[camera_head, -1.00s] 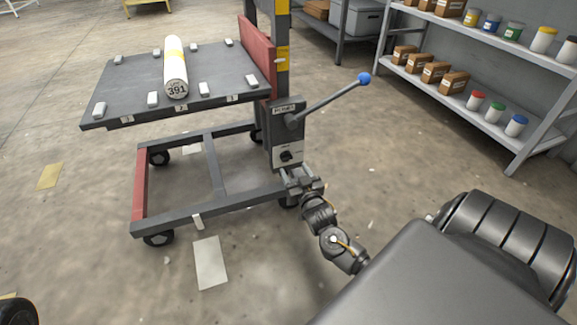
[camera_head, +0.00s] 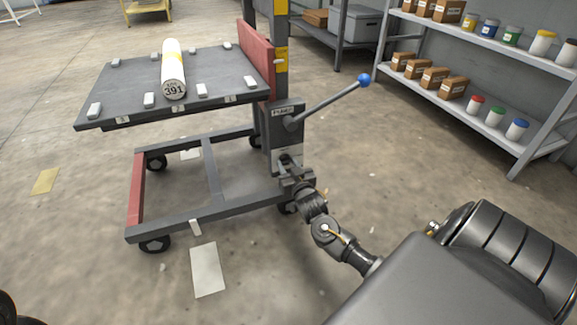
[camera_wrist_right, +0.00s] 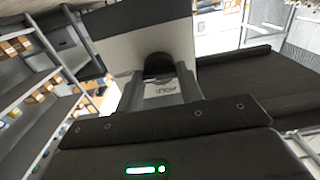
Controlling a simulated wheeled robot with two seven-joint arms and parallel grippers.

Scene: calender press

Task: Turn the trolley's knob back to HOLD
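The trolley (camera_head: 205,211) stands at left centre in the head view. Its grey control box (camera_head: 282,142) is on the near right side of the mast. The dark round knob (camera_wrist_right: 158,65) shows in the right wrist view on the box's pale plate, with lettering that seems to read HOLD beside it. My right gripper (camera_head: 288,164) is at the plate and hides the knob in the head view. Its two fingers (camera_wrist_right: 160,85) are apart, one on each side of the knob; whether they touch it is unclear. The knob's pointer direction cannot be made out. My left gripper is out of view.
A lever with a blue ball (camera_head: 364,80) sticks out to the right above the knob. A white roll marked 391 (camera_head: 173,70) lies on the trolley's platform (camera_head: 120,88). Shelves (camera_head: 480,115) with boxes and jars stand at right. The floor between is clear.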

